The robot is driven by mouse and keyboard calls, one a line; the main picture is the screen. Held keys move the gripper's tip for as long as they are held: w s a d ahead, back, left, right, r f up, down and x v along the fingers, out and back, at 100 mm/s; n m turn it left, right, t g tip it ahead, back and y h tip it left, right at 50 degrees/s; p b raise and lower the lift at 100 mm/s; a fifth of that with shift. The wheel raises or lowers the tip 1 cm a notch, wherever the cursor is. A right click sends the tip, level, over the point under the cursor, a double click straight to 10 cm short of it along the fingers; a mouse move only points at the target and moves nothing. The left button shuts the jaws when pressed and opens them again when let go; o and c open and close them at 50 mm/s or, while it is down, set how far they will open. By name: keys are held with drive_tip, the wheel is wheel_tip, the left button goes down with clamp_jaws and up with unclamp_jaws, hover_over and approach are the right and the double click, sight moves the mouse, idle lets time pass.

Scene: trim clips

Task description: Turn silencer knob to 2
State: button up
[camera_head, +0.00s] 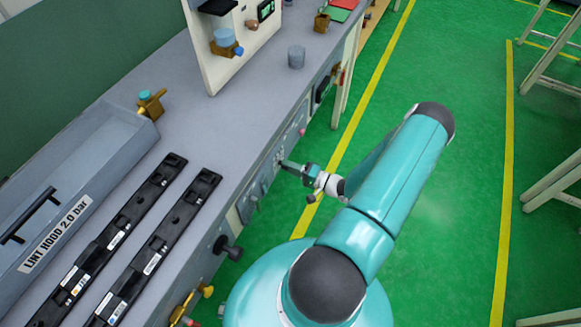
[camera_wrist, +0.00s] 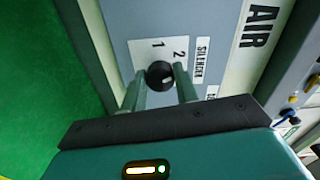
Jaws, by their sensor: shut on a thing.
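The silencer knob (camera_wrist: 159,76) is a round black knob on a grey panel in the wrist view. Labels "1" and "2" are printed beside it, with a "SILENCER" label (camera_wrist: 201,60) to the right. My gripper (camera_wrist: 160,80) has a finger on each side of the knob and is shut on it. The knob's pointer is hard to make out, so I cannot tell its exact setting. In the head view my gripper (camera_head: 284,166) reaches the front face of the bench; the knob itself is hidden or too small there.
A large "AIR" label (camera_wrist: 262,25) is right of the knob. A black knob (camera_head: 228,248) sticks out of the bench front.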

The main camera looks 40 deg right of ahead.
drive_tip(key=shift+n, duration=0.5)
drive_tip(key=o, duration=1)
drive_tip(key=v, duration=1.3)
drive_tip(key=shift+s+d, duration=0.1)
drive_tip(key=shift+s, duration=0.3)
drive_tip(key=shift+s, duration=0.1)
